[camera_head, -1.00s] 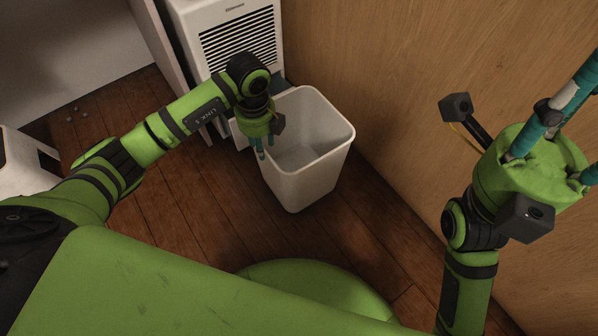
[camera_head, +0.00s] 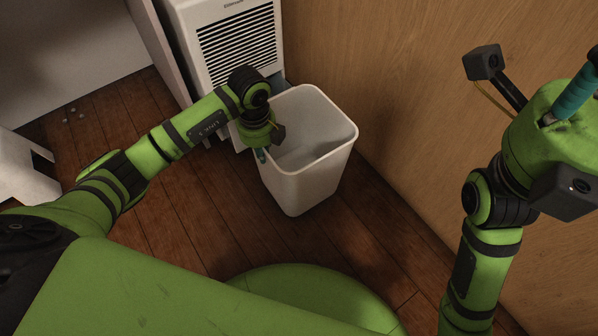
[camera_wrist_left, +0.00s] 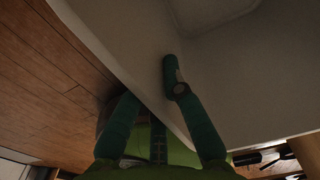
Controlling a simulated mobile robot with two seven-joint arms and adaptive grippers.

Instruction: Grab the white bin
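The white bin (camera_head: 318,172) stands upright on the wood floor, open at the top and seemingly empty. My left gripper (camera_head: 264,152) is at the bin's left rim, pointing down. In the left wrist view, its teal fingers (camera_wrist_left: 150,95) are spread, with the pale bin wall (camera_wrist_left: 225,85) running between them. One finger is over the bin's inner side and another is outside. I cannot tell whether they touch the wall. My right gripper (camera_head: 572,100) is at the right edge, raised away from the bin, with its fingertips cut off by the frame.
A white vented appliance (camera_head: 235,45) stands right behind the bin. A wooden panel (camera_head: 420,90) rises close on the bin's right. A white object (camera_head: 22,165) stands at the far left. The floor (camera_head: 190,215) in front and to the left is clear.

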